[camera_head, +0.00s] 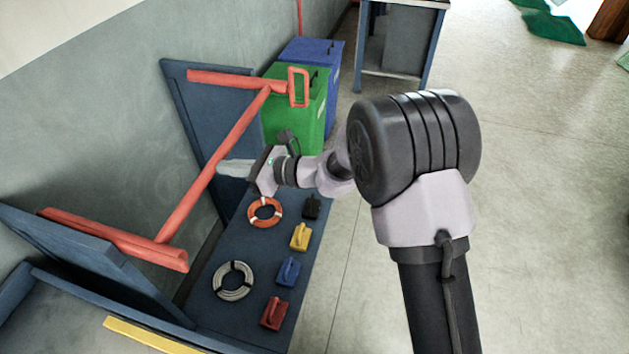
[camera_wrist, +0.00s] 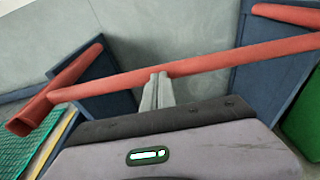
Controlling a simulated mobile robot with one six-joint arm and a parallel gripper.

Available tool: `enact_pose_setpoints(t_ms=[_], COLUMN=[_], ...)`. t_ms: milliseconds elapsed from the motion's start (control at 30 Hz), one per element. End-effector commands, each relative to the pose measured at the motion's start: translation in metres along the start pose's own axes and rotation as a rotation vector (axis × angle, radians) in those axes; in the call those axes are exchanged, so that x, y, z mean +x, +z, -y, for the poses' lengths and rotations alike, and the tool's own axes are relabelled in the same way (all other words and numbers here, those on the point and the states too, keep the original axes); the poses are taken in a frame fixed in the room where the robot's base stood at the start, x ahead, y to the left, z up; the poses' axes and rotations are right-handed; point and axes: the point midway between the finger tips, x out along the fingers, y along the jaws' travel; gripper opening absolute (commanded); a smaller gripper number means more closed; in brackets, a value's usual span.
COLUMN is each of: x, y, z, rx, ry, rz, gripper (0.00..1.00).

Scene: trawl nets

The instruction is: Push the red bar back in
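The red bar (camera_head: 215,165) runs level across the front of the blue-framed opening, joining two red end arms. The near end arm (camera_head: 115,238) and the far end arm (camera_head: 235,81) both stick out from the blue side panels. The bar also crosses the wrist view (camera_wrist: 215,64). My gripper (camera_head: 222,168) is at the middle of the bar on its outer side. In the wrist view its pale fingers (camera_wrist: 160,78) are together with nothing seen between them. Their tips meet the bar's lower edge in that view; whether they touch it is unclear.
Below the bar, a blue bench (camera_head: 238,318) holds an orange ring (camera_head: 251,220), a grey coil (camera_head: 219,282) and several coloured blocks. A red loop (camera_head: 292,88) is at the far arm's end. Green (camera_head: 310,115) and blue bins stand beyond.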

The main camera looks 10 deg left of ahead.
Motion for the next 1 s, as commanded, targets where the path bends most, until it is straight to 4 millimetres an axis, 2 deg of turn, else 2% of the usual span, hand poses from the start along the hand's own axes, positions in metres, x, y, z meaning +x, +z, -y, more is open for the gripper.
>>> enact_pose_setpoints(t_ms=[33, 200, 400, 600, 1000], x=[0.015, 0.056, 0.086, 0.1, 0.103], y=[0.004, 0.012, 0.018, 0.02, 0.024], z=[-0.002, -0.001, -0.001, 0.0, 0.0], rx=[-0.002, -0.002, -0.001, 0.0, -0.002], ry=[0.005, 0.003, 0.001, 0.0, -0.001], rz=[0.001, 0.001, 0.001, 0.001, 0.006], gripper=[0.0, 0.0, 0.0, 0.0, 0.0])
